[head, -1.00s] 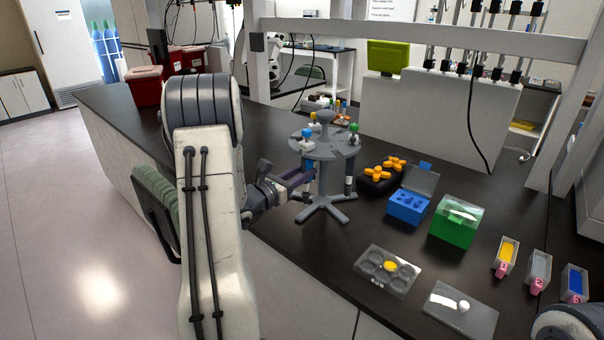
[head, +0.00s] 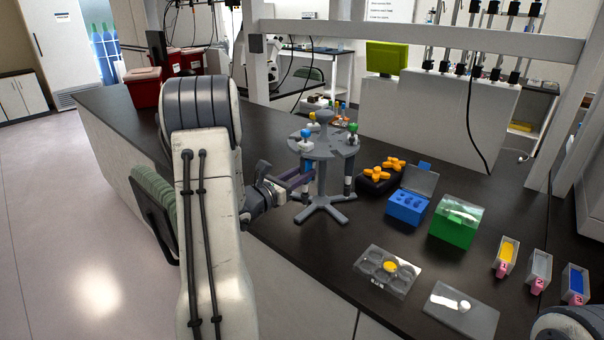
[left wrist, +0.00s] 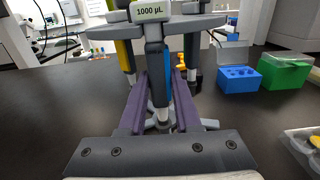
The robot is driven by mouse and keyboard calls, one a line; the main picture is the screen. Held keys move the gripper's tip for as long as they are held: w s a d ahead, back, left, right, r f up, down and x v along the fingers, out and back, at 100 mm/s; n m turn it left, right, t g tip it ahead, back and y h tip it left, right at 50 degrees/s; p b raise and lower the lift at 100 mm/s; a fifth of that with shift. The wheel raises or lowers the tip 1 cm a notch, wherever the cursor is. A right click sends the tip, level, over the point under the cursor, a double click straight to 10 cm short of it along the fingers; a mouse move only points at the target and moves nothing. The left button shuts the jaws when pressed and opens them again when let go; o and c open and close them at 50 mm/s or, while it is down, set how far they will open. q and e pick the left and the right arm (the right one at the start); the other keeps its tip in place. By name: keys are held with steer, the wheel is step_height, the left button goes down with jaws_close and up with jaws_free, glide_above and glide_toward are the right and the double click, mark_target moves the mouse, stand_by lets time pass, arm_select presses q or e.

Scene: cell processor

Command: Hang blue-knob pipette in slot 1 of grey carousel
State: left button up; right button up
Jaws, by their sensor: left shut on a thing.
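The blue-knob pipette (head: 306,134) stands upright at the left side of the grey carousel (head: 324,148), its knob and pale head showing above the round top. My left gripper (head: 304,179) is below the carousel top, shut on the pipette. In the left wrist view, a grey pipette body with a "1000 µL" label (left wrist: 149,11) is upright between my purple fingers (left wrist: 155,100). The carousel rim (left wrist: 100,32) is close behind it. I cannot tell whether the pipette is seated in its slot. My right gripper is not in view.
A yellow-knob pipette (head: 313,118) and a green-knob pipette (head: 352,130) hang on the carousel. To the right stand a black rack with orange caps (head: 375,186), a blue box (head: 408,207) and a green box (head: 455,225). The bench front holds a clear well plate (head: 386,270).

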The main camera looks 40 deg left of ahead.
arm_select(q)
steer(key=shift+f, duration=0.15)
steer(key=o, duration=0.9)
steer(key=shift+c, duration=0.2)
steer(key=s+b, duration=0.2)
steer(key=s, duration=0.8)
steer(key=shift+s+a, duration=0.2)
steer(key=shift+a, duration=0.2)
steer(key=shift+d, duration=0.1)
